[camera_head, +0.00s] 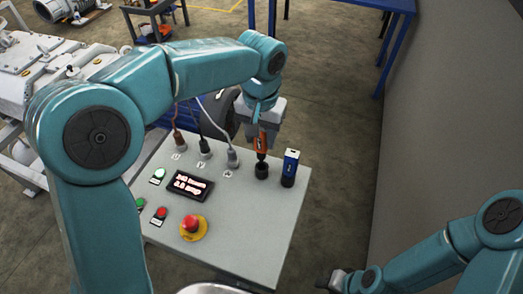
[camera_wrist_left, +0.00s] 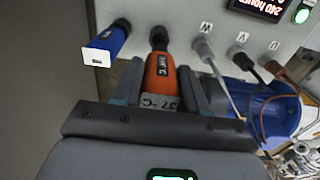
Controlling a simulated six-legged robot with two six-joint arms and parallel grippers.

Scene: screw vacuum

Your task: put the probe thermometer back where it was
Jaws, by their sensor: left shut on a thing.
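The probe thermometer, an orange body (camera_wrist_left: 161,72) with dark lettering, is held upright in my left gripper (camera_wrist_left: 163,88), whose fingers close on its two sides. In the head view the thermometer (camera_head: 262,141) stands over a black round holder (camera_head: 261,171) on the grey panel top. Its lower end meets or enters the holder; I cannot tell how deep it sits. The left gripper (camera_head: 262,132) is above the panel's far right part. My right gripper (camera_head: 334,281) is at the bottom of the head view, off the panel, and its jaws are unclear.
A blue device (camera_head: 290,167) stands just right of the holder. Several cable plugs (camera_head: 232,157) are left of it. The panel (camera_head: 262,225) also carries a display (camera_head: 190,185), buttons and a red emergency stop (camera_head: 192,226). A grey wall (camera_head: 440,110) rises at the right.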

